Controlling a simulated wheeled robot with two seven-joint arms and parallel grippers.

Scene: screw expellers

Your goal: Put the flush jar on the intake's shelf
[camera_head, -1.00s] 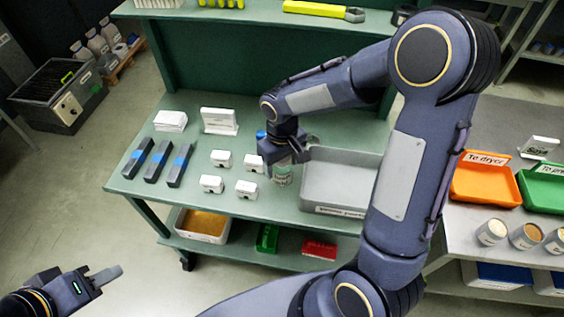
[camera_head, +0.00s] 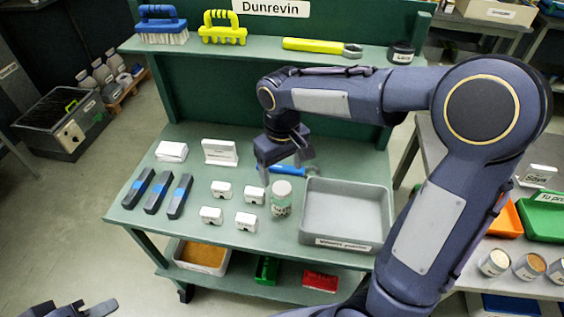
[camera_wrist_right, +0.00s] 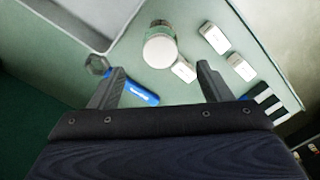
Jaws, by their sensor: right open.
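A small clear jar with a pale lid and greenish contents (camera_head: 282,198) stands upright on the green bench, left of the grey tray; its label is too small to read. In the right wrist view the jar (camera_wrist_right: 160,48) shows beyond my fingertips, between them. My right gripper (camera_head: 284,167) is open and empty, behind the jar and apart from it. The bench's raised back shelf (camera_head: 270,52) lies under a "Dunrevin" sign; I cannot tell whether this is the intake's shelf. My left gripper (camera_head: 72,309) is mostly cut off at the lower left.
A blue-handled tool (camera_head: 288,170) lies behind the jar, below my right gripper. A grey tray (camera_head: 383,240) stands right of the jar; small white boxes (camera_head: 221,190) stand left. The shelf holds brushes (camera_head: 222,28), a yellow wrench (camera_head: 320,47) and a dark tin (camera_head: 402,52).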

